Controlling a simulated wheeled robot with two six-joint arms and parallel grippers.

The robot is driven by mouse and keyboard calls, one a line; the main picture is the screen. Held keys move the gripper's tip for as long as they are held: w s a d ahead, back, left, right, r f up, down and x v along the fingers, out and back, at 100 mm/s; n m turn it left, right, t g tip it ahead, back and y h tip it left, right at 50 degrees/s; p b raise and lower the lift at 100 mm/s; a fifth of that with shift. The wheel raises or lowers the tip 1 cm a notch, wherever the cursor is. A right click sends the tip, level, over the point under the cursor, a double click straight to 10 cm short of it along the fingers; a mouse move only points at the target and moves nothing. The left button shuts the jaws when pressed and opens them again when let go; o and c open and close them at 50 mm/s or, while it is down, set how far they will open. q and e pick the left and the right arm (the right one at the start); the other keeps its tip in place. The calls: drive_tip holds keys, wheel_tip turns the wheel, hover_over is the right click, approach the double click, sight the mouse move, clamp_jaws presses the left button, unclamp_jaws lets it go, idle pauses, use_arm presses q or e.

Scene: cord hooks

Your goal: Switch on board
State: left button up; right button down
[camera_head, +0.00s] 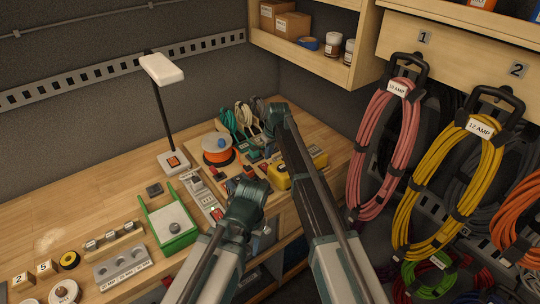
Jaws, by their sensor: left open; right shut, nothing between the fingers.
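A grey power board (202,196) lies on the wooden bench, right of the green tray. It has pale sockets and a small red part near its front end. I cannot tell the state of its switch. My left gripper (250,190) is open, just right of the board, and its arm passes close to the board's front end. My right gripper (274,114) is shut and empty, farther back near the coiled cords. The arms hide part of the bench.
A green tray (167,224), a lamp (162,69) with a switch base, and an orange cord reel (217,150) stand on the bench (100,195). A yellow case (283,177) sits beneath my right arm. Coiled pink (384,150) and yellow cords (440,190) hang at right.

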drive_tip(key=b+x, duration=0.2)
drive_tip(key=x, duration=0.1)
drive_tip(key=b+x, duration=0.1)
drive_tip(key=shift+s+d+f, duration=0.25)
drive_tip(key=shift+s+d, duration=0.05)
drive_tip(key=shift+s, duration=0.1)
drive_tip(key=shift+s+f+b, duration=0.1)
drive_tip(key=shift+f+b, duration=0.5)
drive_tip(key=shift+b, duration=0.2)
drive_tip(key=shift+d, duration=0.1)
